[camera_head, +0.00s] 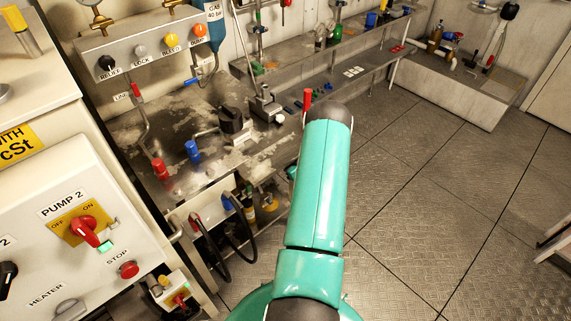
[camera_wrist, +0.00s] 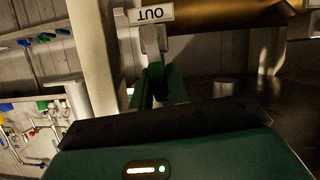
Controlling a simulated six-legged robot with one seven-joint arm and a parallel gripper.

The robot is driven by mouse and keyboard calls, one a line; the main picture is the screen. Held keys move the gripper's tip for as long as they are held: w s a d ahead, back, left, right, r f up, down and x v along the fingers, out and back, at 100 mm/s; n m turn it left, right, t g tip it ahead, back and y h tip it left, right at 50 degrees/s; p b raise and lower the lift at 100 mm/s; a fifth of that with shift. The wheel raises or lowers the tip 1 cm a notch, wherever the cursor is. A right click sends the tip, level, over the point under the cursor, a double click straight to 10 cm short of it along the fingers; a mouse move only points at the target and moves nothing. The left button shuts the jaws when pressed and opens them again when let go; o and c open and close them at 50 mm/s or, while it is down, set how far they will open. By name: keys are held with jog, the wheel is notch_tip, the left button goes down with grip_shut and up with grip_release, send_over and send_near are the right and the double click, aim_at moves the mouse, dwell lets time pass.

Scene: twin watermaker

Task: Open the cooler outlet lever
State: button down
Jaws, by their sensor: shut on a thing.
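In the wrist view, a white tag reading OUT (camera_wrist: 152,14) shows upside down at the top, beside a brass-coloured cylinder (camera_wrist: 225,18). A grey lever (camera_wrist: 153,42), which I take as the cooler outlet lever, runs from the tag down to my gripper (camera_wrist: 157,82). The green fingers of my gripper are shut on the lever's end, which is mostly hidden between them. The lever's exact angle is hard to tell. In the head view, my teal arm reaches forward and hides my gripper and the lever.
A steel bench (camera_head: 180,170) with red and blue valve handles stands left of my arm. The PUMP 2 panel (camera_head: 85,225) is at the lower left. A low plinth (camera_head: 460,85) is at the back right.

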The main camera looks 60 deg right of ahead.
jog(key=shift+d+m, duration=0.25)
jog(key=shift+m, duration=0.05)
dwell(0.4)
jog(key=c, duration=1.4)
grip_release()
jog(key=shift+o, duration=0.2)
jog(key=shift+s, duration=0.1)
jog(key=v, duration=1.3)
jog(key=shift+s+r, duration=0.25)
jog(key=shift+s, duration=0.05)
jog(key=shift+s, duration=0.15)
